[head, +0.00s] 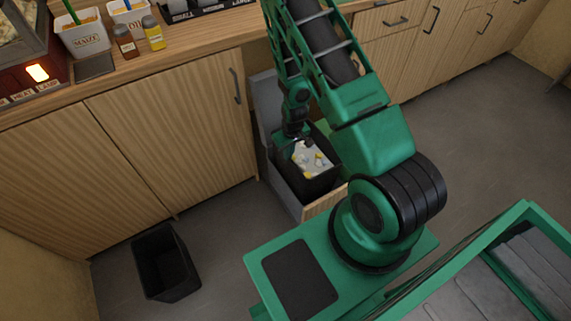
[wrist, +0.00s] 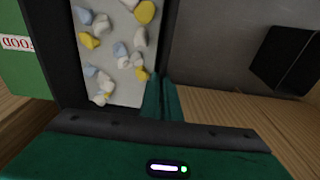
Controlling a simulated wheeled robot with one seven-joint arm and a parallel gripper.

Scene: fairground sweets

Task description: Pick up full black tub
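The full black tub (head: 316,182) stands in a pulled-out drawer in the head view, holding white, yellow and bluish lumps on a pale layer. It also shows in the wrist view (wrist: 165,35), cut off at the top. My gripper (head: 284,143) is at the tub's rim on its left side in the head view. In the wrist view its two green fingers (wrist: 163,100) sit close together, one on each side of the tub's wall, and look shut on it. The fingertips are partly hidden by the wall.
An empty black tub (head: 166,265) stands on the floor at lower left and shows in the wrist view (wrist: 285,60). A green box (wrist: 22,60) lettered FOOD sits beside the full tub. The drawer's wooden front (head: 324,203) and grey side (head: 283,187) enclose the tub closely.

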